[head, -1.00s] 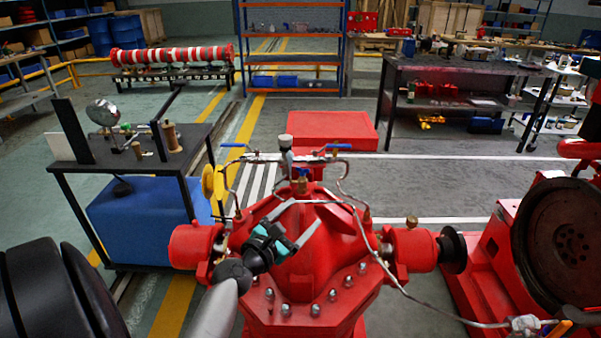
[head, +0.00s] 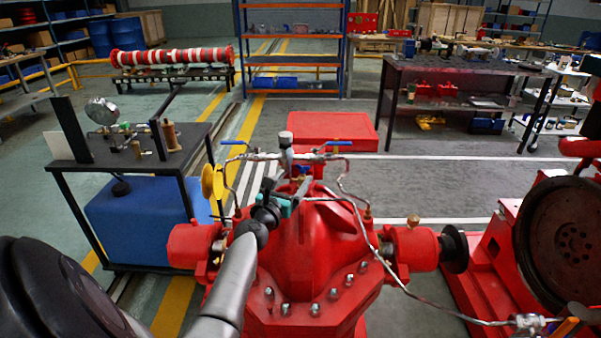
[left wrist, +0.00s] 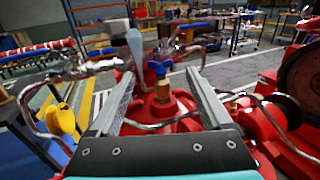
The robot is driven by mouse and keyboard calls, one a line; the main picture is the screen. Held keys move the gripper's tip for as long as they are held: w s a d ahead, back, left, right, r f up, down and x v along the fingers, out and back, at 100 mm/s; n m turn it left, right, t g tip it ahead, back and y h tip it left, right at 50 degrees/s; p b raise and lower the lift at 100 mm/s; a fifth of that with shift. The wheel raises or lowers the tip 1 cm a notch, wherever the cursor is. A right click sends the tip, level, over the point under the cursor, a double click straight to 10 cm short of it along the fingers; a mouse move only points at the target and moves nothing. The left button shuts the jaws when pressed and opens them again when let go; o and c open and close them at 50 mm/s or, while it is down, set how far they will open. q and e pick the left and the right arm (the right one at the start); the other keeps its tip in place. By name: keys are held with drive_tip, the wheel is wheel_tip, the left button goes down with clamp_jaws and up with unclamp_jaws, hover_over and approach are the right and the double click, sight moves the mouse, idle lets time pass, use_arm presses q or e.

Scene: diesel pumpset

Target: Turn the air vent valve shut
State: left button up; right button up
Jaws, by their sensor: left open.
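The air vent valve (head: 303,181) is a small brass valve with a blue handle on top of the red pump casing (head: 312,240). In the left wrist view the valve (left wrist: 161,92) stands upright, its blue handle between and beyond my finger ends. My left gripper (head: 287,184) is open and empty just left of and nearer than the valve in the head view, partly covering the area around it. In the left wrist view its two grey fingers (left wrist: 161,78) spread either side of the valve, with no contact visible. My right gripper is not in view.
Silver pipework (head: 262,156) with a grey upright fitting and two blue levers (head: 339,143) rises just behind the valve. Thin pipes curve down both sides of the casing. A bench with a gauge (head: 102,111) stands left. A large dark flywheel (head: 560,235) is at right.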

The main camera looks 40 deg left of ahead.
sight(302, 167)
use_arm(q)
drive_tip(key=b+x, duration=0.1)
drive_tip(key=x, duration=0.3)
drive_tip(key=shift+w+a+b, duration=0.1)
drive_tip(key=shift+w+b, duration=0.25)
drive_tip(key=shift+b, duration=0.05)
drive_tip(key=shift+w+a, duration=0.15)
drive_tip(key=shift+w, duration=0.35)
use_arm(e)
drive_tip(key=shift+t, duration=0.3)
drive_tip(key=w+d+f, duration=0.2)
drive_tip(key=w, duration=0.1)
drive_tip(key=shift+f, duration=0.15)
use_arm(q)
drive_tip(key=c, duration=0.6)
clamp_jaws()
drive_tip(key=shift+b, duration=0.3)
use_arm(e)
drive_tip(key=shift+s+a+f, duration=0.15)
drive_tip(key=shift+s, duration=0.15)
